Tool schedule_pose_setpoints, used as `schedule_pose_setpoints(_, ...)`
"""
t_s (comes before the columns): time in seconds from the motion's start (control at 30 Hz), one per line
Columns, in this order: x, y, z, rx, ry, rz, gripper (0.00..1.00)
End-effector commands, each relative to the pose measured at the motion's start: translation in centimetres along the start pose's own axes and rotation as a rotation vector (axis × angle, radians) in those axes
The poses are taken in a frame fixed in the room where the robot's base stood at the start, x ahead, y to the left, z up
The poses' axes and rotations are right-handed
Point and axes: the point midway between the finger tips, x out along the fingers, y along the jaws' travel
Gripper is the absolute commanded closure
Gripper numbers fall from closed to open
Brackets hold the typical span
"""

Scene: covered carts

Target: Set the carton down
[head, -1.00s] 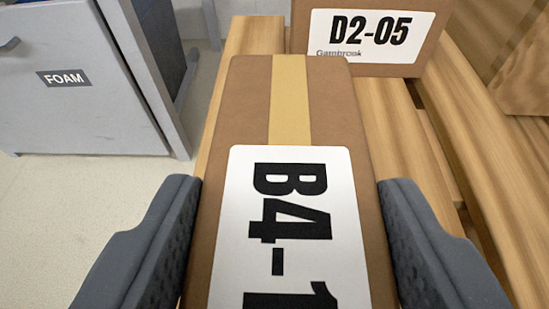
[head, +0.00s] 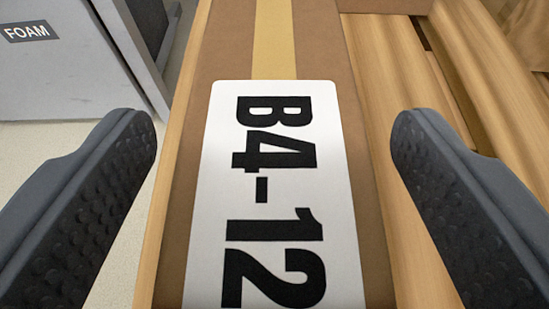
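The carton (head: 347,85) is brown with a tan tape strip and a white label reading B4-12. It lies on a wooden slatted surface (head: 385,60) in the head view, along its left edge. My gripper (head: 275,145) is open, with one dark grey finger on each side of the carton. Clear gaps show between both fingers and the carton's sides. The carton's near end is cut off by the bottom of the picture.
A grey cabinet or cart marked FOAM (head: 60,75) stands on the pale floor at the left. Part of another brown box (head: 388,5) shows at the top edge, beyond the carton. Bare slats lie to the right of the carton.

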Motion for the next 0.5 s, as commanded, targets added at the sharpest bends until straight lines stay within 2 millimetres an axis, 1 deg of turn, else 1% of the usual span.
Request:
schedule_pose_setpoints(0.37, -0.1, -0.1, -0.1, 0.001, 0.0, -0.001, 0.26)
schedule_pose_setpoints(0.5, -1.8, 0.0, -0.1, 0.005, -0.003, -0.001, 0.26)
